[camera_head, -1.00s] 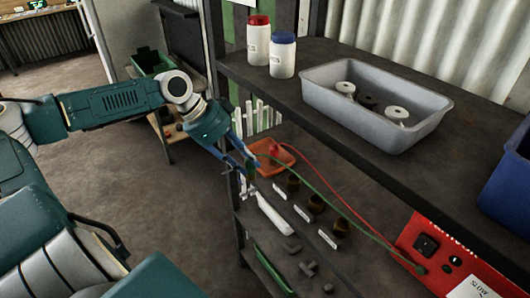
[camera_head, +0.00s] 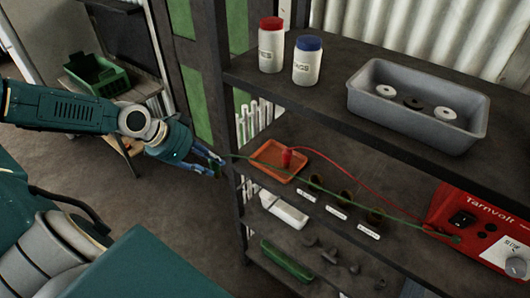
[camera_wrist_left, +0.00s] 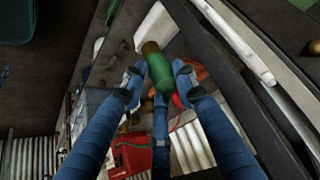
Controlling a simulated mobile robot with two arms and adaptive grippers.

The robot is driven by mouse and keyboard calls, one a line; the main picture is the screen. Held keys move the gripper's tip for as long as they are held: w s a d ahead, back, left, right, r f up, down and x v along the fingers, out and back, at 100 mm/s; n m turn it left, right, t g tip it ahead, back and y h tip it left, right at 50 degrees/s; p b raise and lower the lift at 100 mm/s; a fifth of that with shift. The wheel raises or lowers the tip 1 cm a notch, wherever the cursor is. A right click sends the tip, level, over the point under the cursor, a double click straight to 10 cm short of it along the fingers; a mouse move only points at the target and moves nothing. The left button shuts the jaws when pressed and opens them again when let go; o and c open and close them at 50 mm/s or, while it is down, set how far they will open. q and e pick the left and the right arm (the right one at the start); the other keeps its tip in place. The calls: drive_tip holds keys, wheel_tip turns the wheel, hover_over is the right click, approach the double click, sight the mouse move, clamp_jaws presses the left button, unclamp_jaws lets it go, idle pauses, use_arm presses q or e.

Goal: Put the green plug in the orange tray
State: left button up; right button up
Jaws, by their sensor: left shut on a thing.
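My left gripper (camera_head: 212,164) is shut on the green plug (camera_head: 217,170), left of the shelf's front post and outside the shelf. In the left wrist view the green plug (camera_wrist_left: 158,68) sits between the blue fingers, its brown end pointing away from the palm. A green cable (camera_head: 330,190) runs from it across the shelf to the red box. The orange tray (camera_head: 265,168) lies on the middle shelf, right of the gripper and apart from it. A red plug (camera_head: 287,158) stands in the tray's right part, with a red cable. My right gripper is not in view.
The post (camera_head: 231,195) stands between gripper and tray. Brown cups (camera_head: 343,199) with labels line the shelf front; the red Tarnvolt box (camera_head: 470,220) stands right. Above, the upper shelf holds two bottles (camera_head: 306,62) and a grey bin (camera_head: 460,140).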

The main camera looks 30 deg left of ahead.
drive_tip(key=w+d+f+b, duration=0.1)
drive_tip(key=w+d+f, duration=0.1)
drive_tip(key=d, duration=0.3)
use_arm(q)
drive_tip(key=w+d+f+p, duration=0.1)
drive_tip(key=w+d, duration=0.1)
drive_tip(key=w, duration=0.3)
drive_tip(key=w+d+f+p, duration=0.1)
drive_tip(key=w+d, duration=0.1)
drive_tip(key=w, duration=0.3)
drive_tip(key=w+d+f+p, duration=0.1)
drive_tip(key=w+d+p, duration=0.1)
drive_tip(key=w, duration=0.3)
drive_tip(key=shift+w+d, duration=0.25)
drive_tip(key=shift+d, duration=0.25)
drive_tip(key=shift+f, duration=0.25)
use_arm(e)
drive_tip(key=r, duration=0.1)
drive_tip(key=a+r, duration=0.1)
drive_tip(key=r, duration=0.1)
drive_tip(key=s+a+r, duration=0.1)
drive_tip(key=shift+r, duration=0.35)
use_arm(q)
drive_tip(key=shift+f, duration=0.2)
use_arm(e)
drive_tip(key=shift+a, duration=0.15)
